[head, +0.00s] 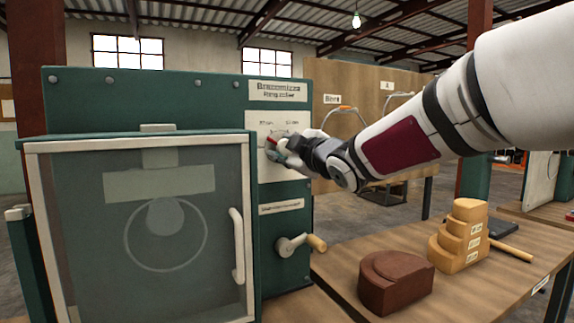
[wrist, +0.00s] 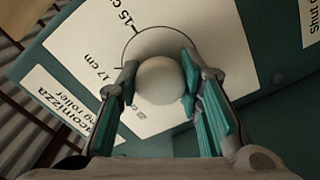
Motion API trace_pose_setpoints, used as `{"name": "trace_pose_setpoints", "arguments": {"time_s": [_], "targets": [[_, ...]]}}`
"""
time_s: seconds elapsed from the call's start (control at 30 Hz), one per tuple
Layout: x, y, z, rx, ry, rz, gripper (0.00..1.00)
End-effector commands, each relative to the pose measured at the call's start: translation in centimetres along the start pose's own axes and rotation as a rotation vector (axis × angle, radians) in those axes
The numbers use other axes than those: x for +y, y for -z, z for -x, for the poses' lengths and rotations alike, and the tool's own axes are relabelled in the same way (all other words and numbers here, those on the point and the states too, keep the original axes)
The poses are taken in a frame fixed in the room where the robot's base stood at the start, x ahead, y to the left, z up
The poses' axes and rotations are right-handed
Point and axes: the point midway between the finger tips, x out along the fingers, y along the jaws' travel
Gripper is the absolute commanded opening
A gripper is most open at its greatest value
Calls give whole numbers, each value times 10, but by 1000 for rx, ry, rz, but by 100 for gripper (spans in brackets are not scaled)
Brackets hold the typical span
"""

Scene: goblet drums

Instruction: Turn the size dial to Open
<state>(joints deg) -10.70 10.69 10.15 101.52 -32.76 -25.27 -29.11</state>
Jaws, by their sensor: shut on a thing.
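The size dial shows in the wrist view as a round, pale knob (wrist: 162,80) between my two teal-padded fingers. My gripper (wrist: 160,90) is shut on it from both sides. The dial plate (wrist: 95,55) is white, with "15 cm" and "17 cm" marks beside a curved line. An Open mark cannot be made out. In the head view, my gripper (head: 276,150) reaches from the right to the dial plate (head: 262,128) on the green ring roller machine (head: 180,98). It mostly hides the dial there; a small red part shows by the fingers.
A clear-windowed door (head: 140,230) with a white handle (head: 236,245) is left of the dial. A crank with a wooden grip (head: 316,243) sits below my gripper. A brown curved block (head: 396,282) and a stepped yellow block (head: 460,237) stand on the bench at right.

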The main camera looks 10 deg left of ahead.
Motion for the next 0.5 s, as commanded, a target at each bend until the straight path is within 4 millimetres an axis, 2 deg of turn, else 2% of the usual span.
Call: {"name": "trace_pose_setpoints", "arguments": {"time_s": [0.03,0.5], "targets": [[-5,-3,-1,-1,2,45,5],[-3,-2,-1,-1,3,429,5]]}}
